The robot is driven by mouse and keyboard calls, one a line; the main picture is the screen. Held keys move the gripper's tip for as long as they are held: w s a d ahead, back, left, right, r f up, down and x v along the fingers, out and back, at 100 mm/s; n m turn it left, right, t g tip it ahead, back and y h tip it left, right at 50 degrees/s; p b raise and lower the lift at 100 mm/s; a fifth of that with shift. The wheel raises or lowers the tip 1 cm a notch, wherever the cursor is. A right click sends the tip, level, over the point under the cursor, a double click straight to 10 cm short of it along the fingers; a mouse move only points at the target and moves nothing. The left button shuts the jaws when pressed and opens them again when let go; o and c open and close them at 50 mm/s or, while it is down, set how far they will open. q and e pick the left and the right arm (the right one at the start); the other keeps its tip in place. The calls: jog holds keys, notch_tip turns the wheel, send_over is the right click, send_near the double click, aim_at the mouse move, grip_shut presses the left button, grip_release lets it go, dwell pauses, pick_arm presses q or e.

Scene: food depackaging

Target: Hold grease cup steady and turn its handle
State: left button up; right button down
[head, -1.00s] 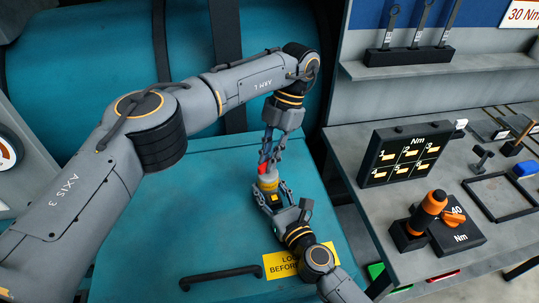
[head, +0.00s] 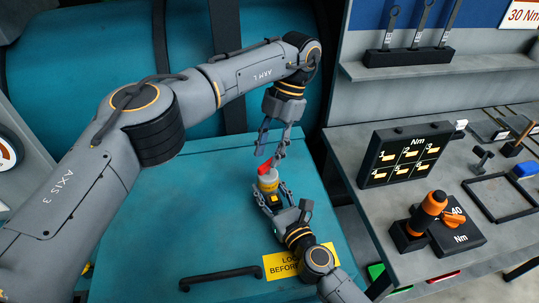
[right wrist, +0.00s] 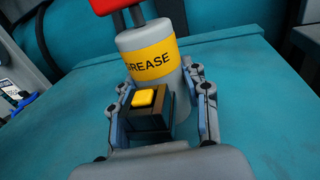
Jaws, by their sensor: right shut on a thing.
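The grease cup (head: 268,182) is a grey cylinder with a yellow band reading "GREASE", standing over the teal surface. It also shows in the right wrist view (right wrist: 150,60). Its red handle (head: 264,168) is on top and is partly cut off at the top of the right wrist view (right wrist: 115,5). My right gripper (head: 272,196) is shut on the grease cup, with a finger on each side of it. My left gripper (head: 269,156) is just above the red handle, its fingers apart and empty.
A dark block with a yellow square (right wrist: 145,98) sits between the right fingers, before the cup. The teal lid (head: 190,220) has a black bar handle (head: 220,277) and yellow label (head: 285,265). The right bench holds a torque display (head: 405,155) and orange tool (head: 433,203).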

aim_at(269, 160)
pick_arm(q)
notch_tip(269, 160, up, 8)
jog(key=shift+f, duration=0.15)
dwell(0.3)
pick_arm(e)
jog(key=c, duration=0.6)
grip_release()
